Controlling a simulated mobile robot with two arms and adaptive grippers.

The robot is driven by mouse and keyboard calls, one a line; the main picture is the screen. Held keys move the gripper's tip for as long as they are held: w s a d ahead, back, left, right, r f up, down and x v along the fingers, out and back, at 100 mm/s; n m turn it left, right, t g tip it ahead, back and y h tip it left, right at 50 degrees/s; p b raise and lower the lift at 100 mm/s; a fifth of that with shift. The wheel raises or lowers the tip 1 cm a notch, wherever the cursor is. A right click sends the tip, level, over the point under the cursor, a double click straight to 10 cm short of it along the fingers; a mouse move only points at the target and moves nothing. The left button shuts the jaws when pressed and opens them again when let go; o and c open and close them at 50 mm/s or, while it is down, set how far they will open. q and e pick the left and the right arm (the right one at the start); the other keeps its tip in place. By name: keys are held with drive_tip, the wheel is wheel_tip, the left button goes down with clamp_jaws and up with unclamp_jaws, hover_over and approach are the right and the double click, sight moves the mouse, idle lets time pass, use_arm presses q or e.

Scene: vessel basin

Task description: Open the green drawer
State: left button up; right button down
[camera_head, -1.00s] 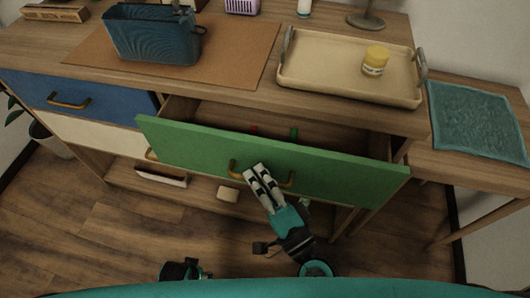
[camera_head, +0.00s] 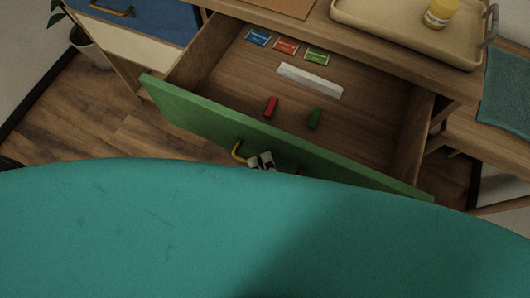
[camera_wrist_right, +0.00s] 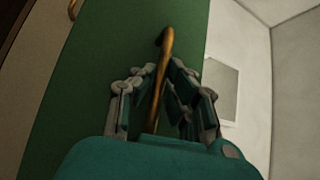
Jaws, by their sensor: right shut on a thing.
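The green drawer (camera_head: 200,112) is pulled well out of the wooden cabinet, and its inside shows. Its brass handle (camera_head: 238,152) is on the front face and is partly hidden in the head view. My right gripper (camera_head: 262,161) is at the handle; my teal body hides most of that arm. In the right wrist view the handle (camera_wrist_right: 163,70) runs between the fingers of my right gripper (camera_wrist_right: 160,98), which is shut on it. The green front (camera_wrist_right: 105,70) stands just beyond the fingers. My left gripper is not in view.
Inside the drawer are a red block (camera_head: 271,106), a green block (camera_head: 315,118), a white strip (camera_head: 310,80) and several small coloured cards (camera_head: 286,47). A blue drawer (camera_head: 150,18) is at left.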

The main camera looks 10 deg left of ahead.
drive_tip(key=shift+s+f, duration=0.1)
drive_tip(key=shift+f, duration=0.2)
drive_tip(key=c, duration=1.4)
unclamp_jaws()
drive_tip(key=shift+c, duration=0.2)
drive_tip(key=shift+o, duration=0.3)
drive_tip(key=shift+r, duration=0.15)
drive_tip(key=shift+d, duration=0.1)
drive_tip(key=v, duration=1.2)
